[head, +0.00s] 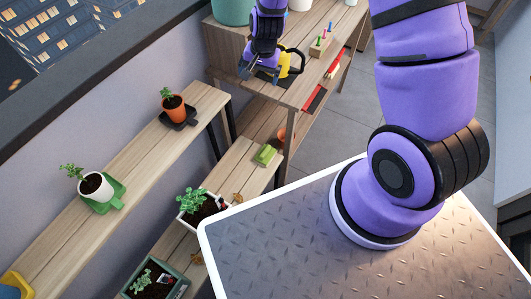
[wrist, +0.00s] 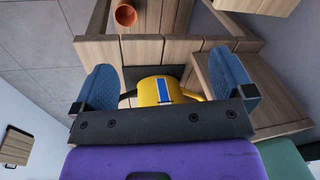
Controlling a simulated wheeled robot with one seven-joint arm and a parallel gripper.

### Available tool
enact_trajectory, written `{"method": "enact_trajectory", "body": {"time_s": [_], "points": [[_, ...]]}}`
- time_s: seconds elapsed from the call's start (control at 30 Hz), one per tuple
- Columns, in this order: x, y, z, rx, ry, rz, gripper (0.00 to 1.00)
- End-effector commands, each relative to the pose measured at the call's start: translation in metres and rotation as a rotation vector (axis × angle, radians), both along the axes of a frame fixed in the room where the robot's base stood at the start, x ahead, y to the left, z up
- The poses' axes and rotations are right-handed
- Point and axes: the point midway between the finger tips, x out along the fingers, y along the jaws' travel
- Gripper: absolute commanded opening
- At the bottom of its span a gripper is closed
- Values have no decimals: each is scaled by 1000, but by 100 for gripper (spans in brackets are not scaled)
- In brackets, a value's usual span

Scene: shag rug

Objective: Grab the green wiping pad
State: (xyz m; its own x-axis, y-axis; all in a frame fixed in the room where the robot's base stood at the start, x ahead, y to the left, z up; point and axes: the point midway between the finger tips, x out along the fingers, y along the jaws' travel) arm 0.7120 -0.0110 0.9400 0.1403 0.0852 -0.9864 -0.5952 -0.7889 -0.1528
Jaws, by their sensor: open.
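The green wiping pad (head: 265,154) is a small light-green block lying on the low wooden bench, near its far end. I do not see it in the wrist view. My gripper (head: 260,72) is over the higher wooden table, above and beyond the pad and well apart from it. In the wrist view its two blue finger pads (wrist: 165,78) are spread wide. A yellow object with a blue stripe (wrist: 160,92) shows between them. In the head view a yellow and black item with a handle (head: 286,66) is right beside my gripper; I cannot tell whether they touch.
An orange pot (head: 281,134) stands behind the pad, under the table. A white planter (head: 203,208) stands nearer on the bench, with dry leaves close by. A wooden block with coloured pegs (head: 321,43) is on the table. A wall shelf (head: 145,152) holds potted plants.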

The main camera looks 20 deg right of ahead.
Motion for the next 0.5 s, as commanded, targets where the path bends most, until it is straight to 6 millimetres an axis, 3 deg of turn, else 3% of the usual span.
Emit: {"method": "enact_trajectory", "body": {"time_s": [0.03, 0.3, 0.5], "points": [[-2, 1, -24, -2, 20, -21, 100], [-21, 3, -135, -21, 91, -154, 100], [-46, 2, -204, -44, 131, -236, 100]]}}
